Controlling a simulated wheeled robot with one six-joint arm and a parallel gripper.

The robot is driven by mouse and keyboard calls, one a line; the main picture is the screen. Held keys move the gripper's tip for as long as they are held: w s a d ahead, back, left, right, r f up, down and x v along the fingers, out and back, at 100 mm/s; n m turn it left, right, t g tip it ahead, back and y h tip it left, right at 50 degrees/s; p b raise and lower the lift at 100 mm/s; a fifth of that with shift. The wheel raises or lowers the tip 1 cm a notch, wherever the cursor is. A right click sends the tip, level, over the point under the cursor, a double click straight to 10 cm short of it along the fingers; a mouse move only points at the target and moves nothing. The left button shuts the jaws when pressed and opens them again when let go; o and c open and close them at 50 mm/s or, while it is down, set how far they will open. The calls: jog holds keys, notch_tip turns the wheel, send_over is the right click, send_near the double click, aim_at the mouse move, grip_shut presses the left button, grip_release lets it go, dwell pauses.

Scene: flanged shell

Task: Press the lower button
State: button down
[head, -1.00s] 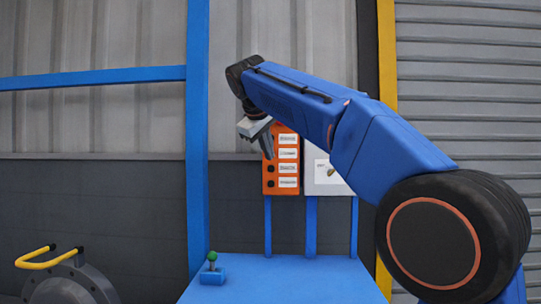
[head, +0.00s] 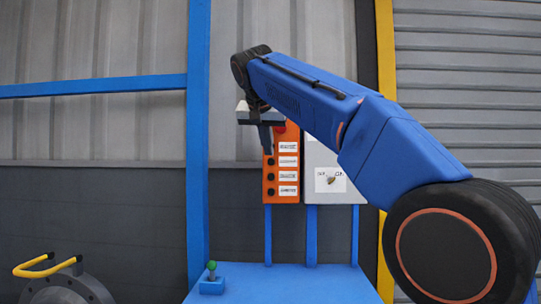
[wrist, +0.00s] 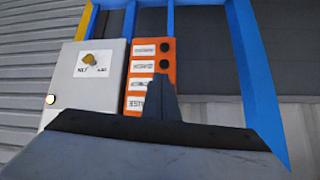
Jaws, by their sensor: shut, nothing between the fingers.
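The orange button box (head: 282,197) hangs on blue posts, with a column of dark round buttons beside white labels. The lower button (head: 271,191) is the bottom one and is uncovered in the head view. The wrist view shows the box (wrist: 137,68) upside down, so the lower button (wrist: 164,47) is nearest the top there. My gripper (head: 267,150) is shut and empty, its fingers pointing down in front of the box's upper left part. In the wrist view the fingers (wrist: 161,88) cover part of the box. I see no contact with the lower button.
A grey box with a yellowish rotary switch (head: 331,180) is right beside the orange box. A blue table (head: 290,285) stands below, carrying a small green-knobbed joystick (head: 211,268). A blue post (head: 198,150) rises at the left. A yellow-handled round thing (head: 55,285) is at lower left.

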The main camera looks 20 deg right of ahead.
jog(key=s+r+m, duration=0.1)
jog(key=m, duration=0.4)
jog(key=s+r+m, duration=0.1)
jog(key=r+m, duration=0.1)
jog(key=m, duration=0.3)
jog(key=s+r+m, duration=0.1)
jog(key=m, duration=0.4)
jog(key=shift+s+a+r+m+t+y, duration=0.1)
jog(key=shift+a+r+m+t+y, duration=0.2)
jog(key=shift+a+y, duration=0.1)
send_near(271, 163)
notch_tip(271, 163, down, 4)
jog(key=w, duration=0.2)
jog(key=shift+w+d+r, duration=0.2)
jog(key=shift+w+d, duration=0.45)
jog(key=shift+w, duration=0.3)
